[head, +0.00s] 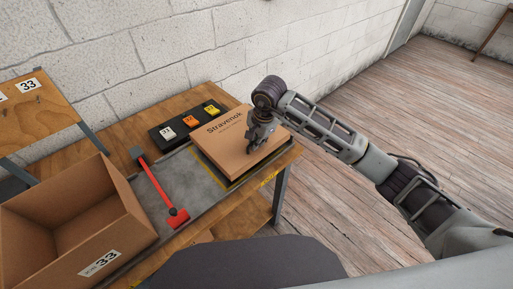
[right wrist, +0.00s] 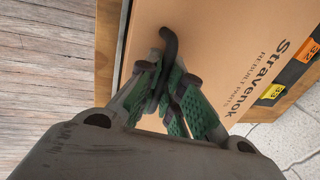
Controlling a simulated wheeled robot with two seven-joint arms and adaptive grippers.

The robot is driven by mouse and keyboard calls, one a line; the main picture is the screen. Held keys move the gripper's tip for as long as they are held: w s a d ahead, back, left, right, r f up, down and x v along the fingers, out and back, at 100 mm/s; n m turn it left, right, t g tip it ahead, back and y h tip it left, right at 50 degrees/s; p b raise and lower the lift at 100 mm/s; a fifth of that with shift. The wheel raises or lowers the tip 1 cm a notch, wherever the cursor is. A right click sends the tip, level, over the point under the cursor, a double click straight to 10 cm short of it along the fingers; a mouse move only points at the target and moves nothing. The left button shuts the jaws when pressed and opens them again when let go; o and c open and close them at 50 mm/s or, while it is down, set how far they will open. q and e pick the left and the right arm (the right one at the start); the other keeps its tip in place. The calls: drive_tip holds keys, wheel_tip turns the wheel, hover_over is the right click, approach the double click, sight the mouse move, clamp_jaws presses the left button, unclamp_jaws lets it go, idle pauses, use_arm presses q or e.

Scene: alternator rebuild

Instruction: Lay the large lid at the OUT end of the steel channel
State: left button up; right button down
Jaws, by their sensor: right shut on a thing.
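The large lid (head: 218,148) is a flat brown cardboard piece printed "Stravenok". It is over the right end of the steel channel (head: 186,182), where yellow lines mark the channel floor. A dark band shows under its front edge, and I cannot tell whether it rests fully on the channel. My right gripper (head: 252,146) is above the lid's right part. In the right wrist view its fingers (right wrist: 166,95) are closed together around a dark curved handle (right wrist: 169,42) on the lid (right wrist: 215,40). My left gripper is not in view.
An open cardboard box (head: 118,232) marked 33 stands at the left. A red-handled tool with a grey head (head: 156,188) lies across the channel. A black strip with numbered tags (head: 172,133) sits behind, near the white block wall. A yellow label (head: 269,179) is on the table's front edge.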

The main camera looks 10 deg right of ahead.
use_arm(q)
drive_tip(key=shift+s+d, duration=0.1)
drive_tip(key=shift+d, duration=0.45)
use_arm(e)
drive_tip(key=shift+f, duration=0.25)
drive_tip(key=shift+s+x, duration=0.2)
drive_tip(key=shift+x, duration=0.95)
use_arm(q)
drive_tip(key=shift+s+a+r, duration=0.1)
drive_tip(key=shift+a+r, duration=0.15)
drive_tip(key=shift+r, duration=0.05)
use_arm(e)
drive_tip(key=shift+d+f, duration=0.2)
drive_tip(key=shift+f, duration=0.55)
drive_tip(key=c, duration=1.6)
unclamp_jaws()
drive_tip(key=shift+c, duration=0.2)
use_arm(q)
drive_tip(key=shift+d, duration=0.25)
use_arm(e)
drive_tip(key=shift+o, duration=0.4)
